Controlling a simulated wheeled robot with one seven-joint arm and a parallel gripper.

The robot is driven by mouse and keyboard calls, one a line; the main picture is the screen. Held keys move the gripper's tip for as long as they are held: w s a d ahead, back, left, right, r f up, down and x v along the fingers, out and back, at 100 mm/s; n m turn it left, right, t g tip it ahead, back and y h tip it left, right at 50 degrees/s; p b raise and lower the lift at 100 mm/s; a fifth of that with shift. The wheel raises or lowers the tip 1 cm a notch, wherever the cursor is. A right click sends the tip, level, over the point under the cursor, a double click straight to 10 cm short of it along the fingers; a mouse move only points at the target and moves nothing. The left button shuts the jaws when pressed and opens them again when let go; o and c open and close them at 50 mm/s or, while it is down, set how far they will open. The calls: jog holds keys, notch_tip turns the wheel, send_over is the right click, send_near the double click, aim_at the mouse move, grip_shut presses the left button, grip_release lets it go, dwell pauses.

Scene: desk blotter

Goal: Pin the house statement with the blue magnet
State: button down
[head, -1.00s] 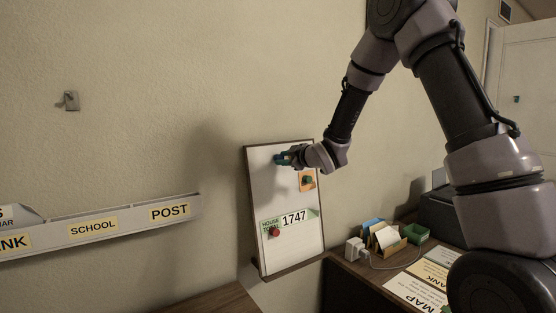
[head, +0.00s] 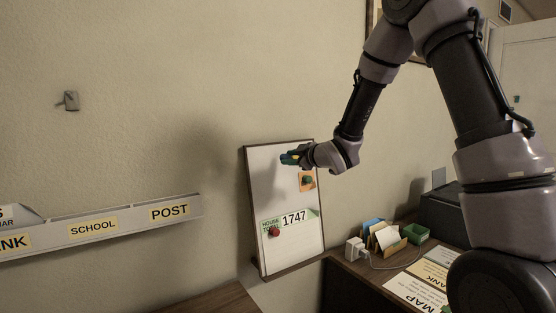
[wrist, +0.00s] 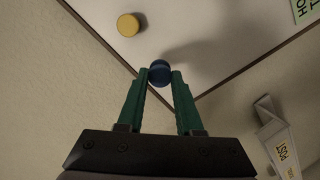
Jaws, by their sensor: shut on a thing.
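The blue magnet (wrist: 159,72) is held between the green fingertips of my gripper (wrist: 160,78) in the wrist view. My gripper (head: 288,159) is in front of the upper part of the white board (head: 284,190) in the head view. I cannot tell how far the magnet is from the board surface. The house statement (head: 299,218), a pale green paper reading HOUSE and 1747, lies on the lower half of the board. A red magnet (head: 274,231) sits on its lower left part. A corner of green paper (wrist: 304,8) shows at the wrist view's upper right.
A yellow magnet (wrist: 128,24) is on the board close to my gripper. A green magnet (head: 307,181) sits on an orange note at the board's right. A wall rack (head: 120,226) labelled SCHOOL and POST hangs at left. A desk with paper holders (head: 386,238) stands at right.

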jog(key=shift+s+d, duration=0.1)
jog(key=shift+s, duration=0.1)
jog(key=s+d+f, duration=0.1)
jog(key=d+f, duration=0.4)
jog(key=f, duration=0.7)
jog(key=s+d+f, duration=0.1)
jog(key=d+f, duration=0.4)
jog(key=f, duration=0.7)
jog(key=shift+d+h, duration=0.25)
jog(key=shift+h, duration=0.05)
jog(key=shift+f, duration=0.1)
jog(key=shift+x, duration=2.85)
jog(key=shift+w+a, duration=0.45)
jog(key=shift+w, duration=0.05)
